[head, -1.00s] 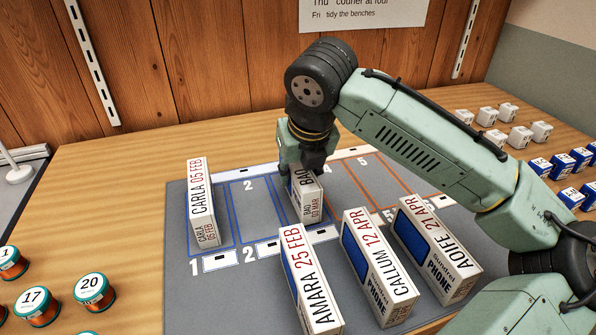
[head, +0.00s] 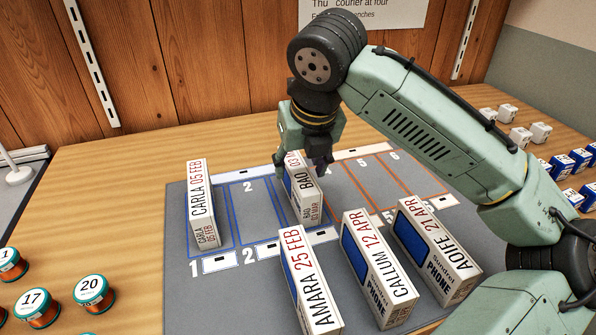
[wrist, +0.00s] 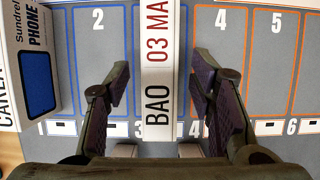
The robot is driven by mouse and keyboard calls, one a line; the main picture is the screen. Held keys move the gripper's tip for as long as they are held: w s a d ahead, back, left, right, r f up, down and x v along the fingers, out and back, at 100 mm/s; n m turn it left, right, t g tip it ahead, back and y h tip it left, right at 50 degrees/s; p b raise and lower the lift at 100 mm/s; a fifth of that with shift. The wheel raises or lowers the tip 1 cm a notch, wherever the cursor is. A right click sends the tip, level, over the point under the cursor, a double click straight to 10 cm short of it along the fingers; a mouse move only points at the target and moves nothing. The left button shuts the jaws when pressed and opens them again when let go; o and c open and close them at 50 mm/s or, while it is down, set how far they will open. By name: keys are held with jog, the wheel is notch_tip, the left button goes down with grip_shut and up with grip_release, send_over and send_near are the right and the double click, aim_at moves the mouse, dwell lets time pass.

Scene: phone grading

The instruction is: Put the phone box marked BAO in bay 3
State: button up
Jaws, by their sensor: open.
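The white phone box marked BAO 03 MAR (head: 307,203) stands on the grey mat (head: 262,302) in the bay just right of bay 2. In the wrist view the BAO box (wrist: 157,70) lies along the bay whose partly covered number reads 3, with bay 2 to its left and bay 4 to its right. My gripper (head: 318,165) is above the far end of the box. In the wrist view my gripper (wrist: 160,88) is open, one finger on each side of the box, with a gap on both sides.
The CARLA box (head: 203,205) stands in bay 1. The AMARA (head: 308,285), CALLUM (head: 380,268) and AOIFE (head: 437,250) boxes stand at the mat's front. Bay 2 (wrist: 98,60) is empty.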

jog(key=v, duration=0.8)
jog(key=shift+r, duration=0.15)
